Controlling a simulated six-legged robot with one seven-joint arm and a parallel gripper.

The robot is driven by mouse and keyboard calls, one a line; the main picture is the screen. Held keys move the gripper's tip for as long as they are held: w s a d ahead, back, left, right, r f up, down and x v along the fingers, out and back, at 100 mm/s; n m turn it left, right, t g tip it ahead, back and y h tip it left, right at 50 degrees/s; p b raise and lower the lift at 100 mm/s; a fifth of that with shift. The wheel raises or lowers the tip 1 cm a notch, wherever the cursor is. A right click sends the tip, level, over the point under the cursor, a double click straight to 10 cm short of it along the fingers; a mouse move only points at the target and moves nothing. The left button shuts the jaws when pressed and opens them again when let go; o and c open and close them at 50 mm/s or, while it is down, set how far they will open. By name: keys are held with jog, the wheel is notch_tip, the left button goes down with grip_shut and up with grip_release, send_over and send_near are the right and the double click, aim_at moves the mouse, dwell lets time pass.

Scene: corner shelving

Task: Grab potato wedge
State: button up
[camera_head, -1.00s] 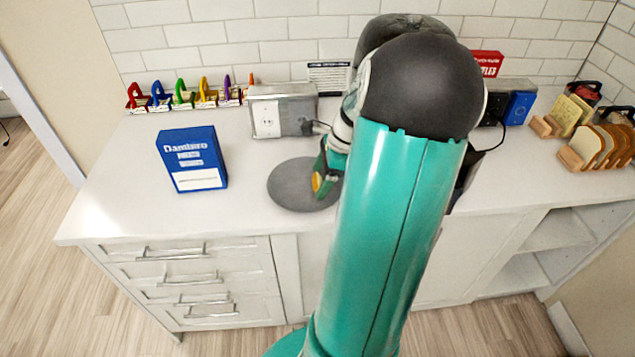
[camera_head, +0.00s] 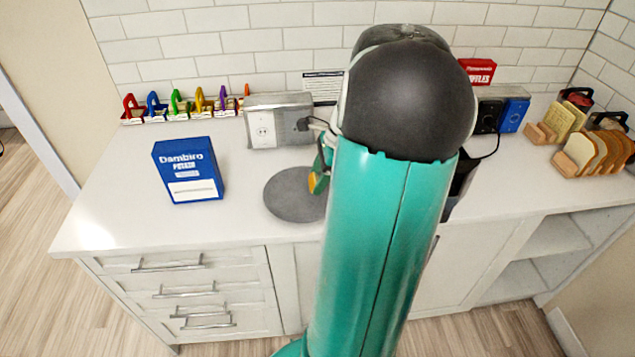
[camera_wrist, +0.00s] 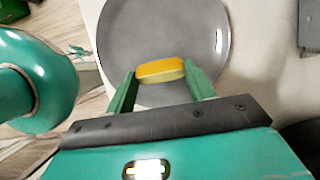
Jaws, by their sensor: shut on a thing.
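The potato wedge (camera_wrist: 160,71) is yellow-orange with a paler edge. In the wrist view it lies between the two green fingers of my gripper (camera_wrist: 159,80), which are shut on it, over the grey round plate (camera_wrist: 160,30). In the head view my gripper (camera_head: 319,176) shows beside my arm at the plate's (camera_head: 290,205) upper right, with a bit of the wedge (camera_head: 312,181) visible. My arm hides the plate's right edge in the head view. I cannot tell whether the wedge touches the plate.
A blue Dambiro box (camera_head: 188,170) stands left of the plate. A grey outlet box (camera_head: 278,120) is behind it, with coloured holders (camera_head: 180,105) to its left. Bread slices in a rack (camera_head: 597,152) stand at the far right. The counter's front left (camera_head: 130,225) is clear.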

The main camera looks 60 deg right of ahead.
jog(key=s+a+r, duration=0.2)
jog(key=s+r, duration=0.2)
jog(key=s, duration=0.2)
jog(key=s+a+r, duration=0.2)
jog(key=s+r, duration=0.3)
jog(key=s, duration=0.1)
jog(key=shift+s+a+r, duration=0.15)
jog(key=shift+s+a, duration=0.2)
jog(key=shift+s, duration=0.05)
